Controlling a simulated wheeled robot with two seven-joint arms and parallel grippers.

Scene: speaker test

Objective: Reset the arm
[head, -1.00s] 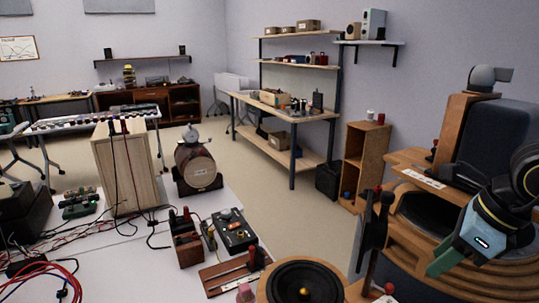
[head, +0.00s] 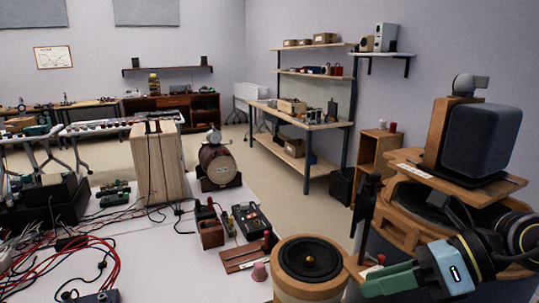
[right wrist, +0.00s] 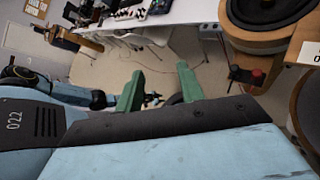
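My right gripper (head: 374,279) has green fingers and a light-blue body, and is at the lower right of the head view. Its fingers point left, near the wooden round speaker (head: 310,259) and in front of the large wooden speaker stand. In the right wrist view both green fingers (right wrist: 160,88) stand clearly apart with nothing between them, so it is open and empty. The floor shows behind them. My left gripper is not in the head view, and I cannot make it out in the right wrist view.
A dark box speaker (head: 483,140) stands on a wooden shelf close behind my right arm. The white table (head: 150,262) holds a wooden cabinet (head: 158,165), a barrel-shaped device (head: 219,164), a black control box (head: 252,220) and red cables (head: 95,262). Open floor lies beyond the table.

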